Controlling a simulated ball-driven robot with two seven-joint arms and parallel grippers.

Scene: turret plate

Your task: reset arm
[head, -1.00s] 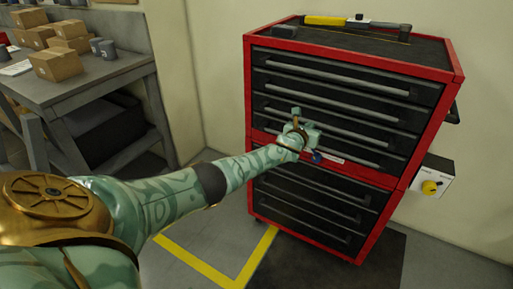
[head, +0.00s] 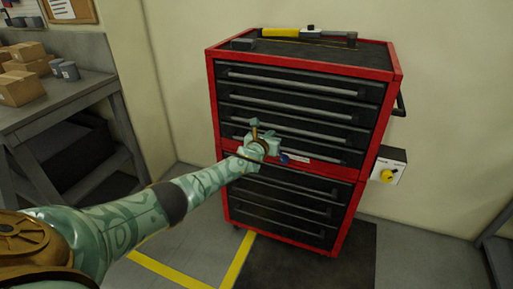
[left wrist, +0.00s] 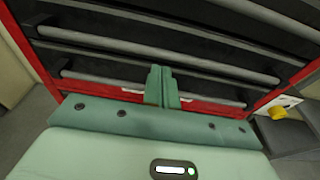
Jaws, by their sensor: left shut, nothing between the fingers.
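My left arm reaches in from the left in the head view. My left gripper (head: 263,143) is in front of the red and black tool cabinet (head: 364,178), near the red band between its upper and lower drawers. In the left wrist view the left gripper (left wrist: 161,72) has its green fingers together with nothing between them. Grey drawer handles (left wrist: 150,87) run across behind the fingers. I cannot tell from the pictures whether the fingertips touch the cabinet front. My right gripper is not in view.
A yellow-handled tool (head: 282,32) lies on the cabinet top. A white box with a yellow knob (head: 388,175) is at the cabinet's right side. A grey workbench (head: 75,100) with cardboard boxes (head: 20,88) stands at left. Floor with yellow lines (head: 238,262) is open in front.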

